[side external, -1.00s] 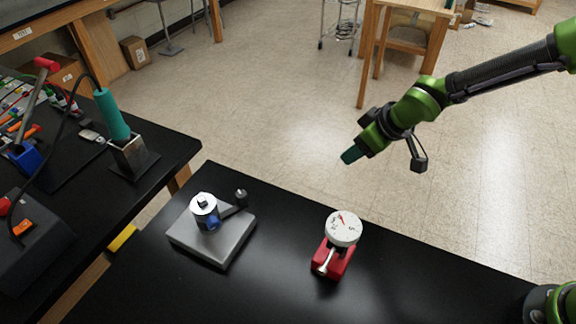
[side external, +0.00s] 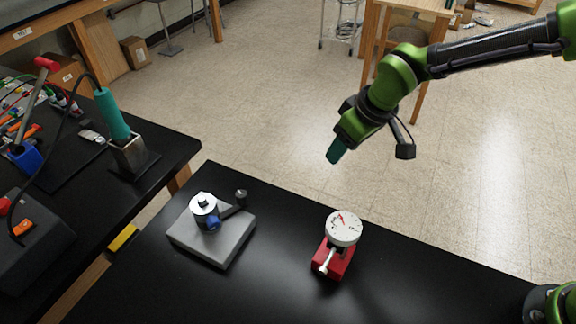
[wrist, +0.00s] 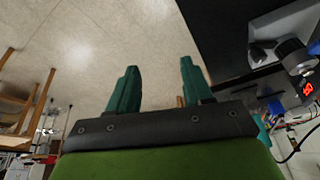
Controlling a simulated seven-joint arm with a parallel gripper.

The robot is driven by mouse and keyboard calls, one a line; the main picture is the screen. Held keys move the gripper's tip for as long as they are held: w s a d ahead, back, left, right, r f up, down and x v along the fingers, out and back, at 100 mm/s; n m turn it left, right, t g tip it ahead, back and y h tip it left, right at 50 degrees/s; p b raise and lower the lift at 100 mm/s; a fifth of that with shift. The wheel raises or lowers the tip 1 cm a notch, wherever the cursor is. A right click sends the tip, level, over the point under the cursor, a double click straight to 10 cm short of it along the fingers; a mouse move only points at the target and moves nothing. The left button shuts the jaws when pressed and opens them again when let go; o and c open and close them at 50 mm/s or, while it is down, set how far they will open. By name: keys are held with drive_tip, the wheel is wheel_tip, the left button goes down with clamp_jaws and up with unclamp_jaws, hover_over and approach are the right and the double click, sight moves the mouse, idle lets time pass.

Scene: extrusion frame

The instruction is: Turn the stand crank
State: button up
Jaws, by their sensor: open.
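The stand has a grey square base (side external: 205,250) with a silver and blue post (side external: 204,210) on it. Its crank (side external: 236,206) is a dark arm with an upright knob (side external: 241,195), pointing to the back right in the side view. My gripper (side external: 337,152) is in the air to the right of and above the stand, apart from it, with its fingers angled down. In the wrist view the two green fingers of my gripper (wrist: 158,85) are spread with nothing between them.
A red block with a white dial gauge (side external: 343,229) stands right of the stand on the black table (side external: 270,290). A left bench (side external: 175,150) holds a teal-handled tool (side external: 112,115) in a metal holder. The space between my gripper and the crank looks clear.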

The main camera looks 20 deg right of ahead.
drive_tip(key=a+r+n+y, duration=0.1)
drive_tip(key=a+r+n, duration=0.3)
drive_tip(key=a, duration=0.6)
drive_tip(key=n+g+y, duration=0.1)
drive_tip(key=n, duration=0.3)
approach(241, 194)
drive_tip(key=x, duration=0.8)
drive_tip(key=shift+w+a+f, duration=0.1)
drive_tip(key=shift+f, duration=0.2)
drive_tip(key=shift+c, duration=0.3)
clamp_jaws()
